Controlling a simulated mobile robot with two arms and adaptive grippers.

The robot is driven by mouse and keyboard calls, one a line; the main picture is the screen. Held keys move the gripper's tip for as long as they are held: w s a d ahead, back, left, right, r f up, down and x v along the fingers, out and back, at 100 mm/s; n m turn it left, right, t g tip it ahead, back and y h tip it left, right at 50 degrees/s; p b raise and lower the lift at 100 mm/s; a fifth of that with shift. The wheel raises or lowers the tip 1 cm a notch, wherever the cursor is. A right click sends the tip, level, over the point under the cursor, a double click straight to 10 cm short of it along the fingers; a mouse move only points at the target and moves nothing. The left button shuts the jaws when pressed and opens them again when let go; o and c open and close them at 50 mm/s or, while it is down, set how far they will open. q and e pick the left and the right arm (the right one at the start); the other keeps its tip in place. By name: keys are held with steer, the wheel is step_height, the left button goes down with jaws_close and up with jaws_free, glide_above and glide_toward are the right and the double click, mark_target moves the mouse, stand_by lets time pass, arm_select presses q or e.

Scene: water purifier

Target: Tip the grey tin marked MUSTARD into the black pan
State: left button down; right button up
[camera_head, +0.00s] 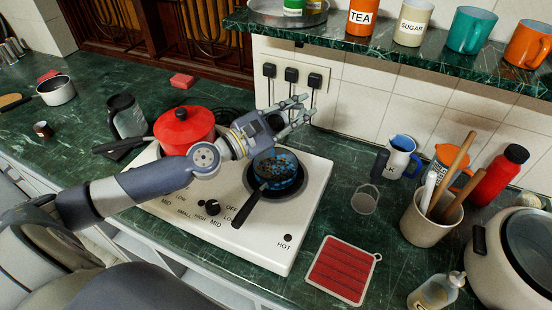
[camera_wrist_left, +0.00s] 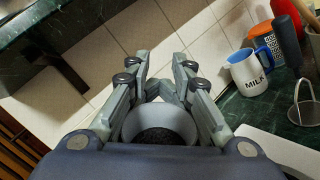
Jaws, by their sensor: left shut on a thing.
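The pan (camera_head: 278,171), with a dark handle and blue showing inside among dark bits, sits on the right burner of the white hob. My left gripper (camera_head: 297,113) is above and slightly behind it, beside the tiled wall. In the left wrist view my left gripper (camera_wrist_left: 160,95) is shut on a round grey tin (camera_wrist_left: 160,112), with dark contents inside. No MUSTARD label is readable, and I cannot make out the tin separately in the head view. My right gripper is not in view.
A red lidded pot (camera_head: 184,130) stands on the hob (camera_head: 262,235), left of the pan. A MILK mug (camera_head: 399,160) and a utensil pot (camera_head: 428,225) stand to the right. A shelf (camera_head: 400,58) with mugs overhangs at the back. A red mat (camera_head: 342,270) lies in front.

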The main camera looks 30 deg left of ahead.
arm_select(q)
steer(key=a+f+n+y, duration=0.1)
steer(key=a+f+n, duration=0.2)
steer(key=w+a+f+n+y, duration=0.1)
steer(key=a+f+n, duration=0.2)
steer(key=a+f+n+y, duration=0.1)
steer(key=a+f+n, duration=0.1)
steer(key=a+n, duration=0.1)
steer(key=shift+w+a+f, duration=0.35)
steer(key=shift+f, duration=0.05)
steer(key=shift+s+a+f+n+y, duration=0.1)
steer(key=shift+a+f+n+y, duration=0.3)
steer(key=shift+f+n, duration=0.2)
steer(key=shift+r, duration=0.15)
